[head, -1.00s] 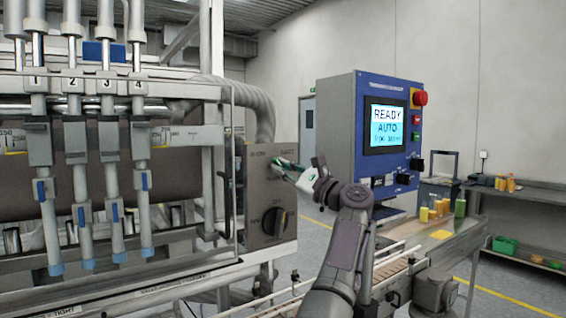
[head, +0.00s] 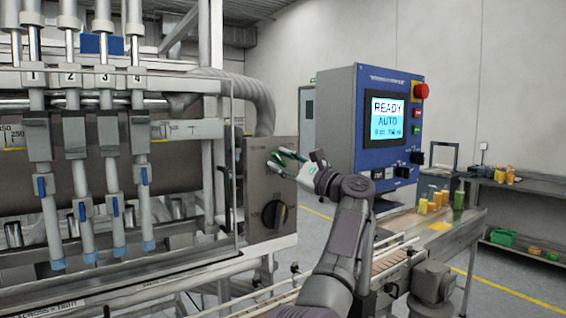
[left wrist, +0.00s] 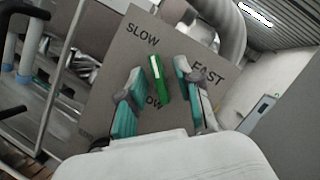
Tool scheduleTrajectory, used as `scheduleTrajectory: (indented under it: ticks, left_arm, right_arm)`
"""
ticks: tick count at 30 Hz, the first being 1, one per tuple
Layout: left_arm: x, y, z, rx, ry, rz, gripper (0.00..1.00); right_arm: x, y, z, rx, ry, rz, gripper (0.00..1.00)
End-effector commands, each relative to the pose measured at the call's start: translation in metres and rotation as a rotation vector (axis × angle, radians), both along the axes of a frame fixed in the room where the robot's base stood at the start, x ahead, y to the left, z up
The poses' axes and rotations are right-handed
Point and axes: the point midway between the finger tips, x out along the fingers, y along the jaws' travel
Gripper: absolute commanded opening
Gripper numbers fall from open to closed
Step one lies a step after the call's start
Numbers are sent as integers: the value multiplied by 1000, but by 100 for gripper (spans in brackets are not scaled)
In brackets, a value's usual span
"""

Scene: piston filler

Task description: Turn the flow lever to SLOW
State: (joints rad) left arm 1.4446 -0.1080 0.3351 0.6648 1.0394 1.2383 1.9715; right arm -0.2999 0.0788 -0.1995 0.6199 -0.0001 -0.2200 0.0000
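The flow lever is a green handle with a pale stripe (left wrist: 159,80) on a grey panel in the left wrist view. It stands between the printed words SLOW, at upper left, and FAST, at right, tilting slightly toward the SLOW side. My left gripper (head: 284,160) is at the panel's upper part in the head view. In the left wrist view its two teal-padded fingers are spread on either side of the lever, with a visible gap on each side. In the head view the fingers largely hide the lever. My right gripper is not in view.
A black dial (head: 274,214) sits below on the same panel (head: 257,185). Filler nozzles stand to the left. A blue control box (head: 387,165) with a READY AUTO screen stands close to the right of my left arm. A conveyor (head: 390,257) runs below.

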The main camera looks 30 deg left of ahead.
Motion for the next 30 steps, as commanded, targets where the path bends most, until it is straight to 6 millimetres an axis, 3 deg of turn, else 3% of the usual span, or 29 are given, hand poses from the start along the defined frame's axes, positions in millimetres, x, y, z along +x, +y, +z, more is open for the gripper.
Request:
scheduleTrajectory:
  ticks: [11, 24, 30]
  left_arm:
    - [0, -10, -4, 0, 3, -2, 35]
    - [-9, -93, -27, 0, 3, -3, 35]
    - [-11, -112, -32, -1, 1, 0, 35]
  right_arm:
    - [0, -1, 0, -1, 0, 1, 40]
    - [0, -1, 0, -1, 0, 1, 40]
    - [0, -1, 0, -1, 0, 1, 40]
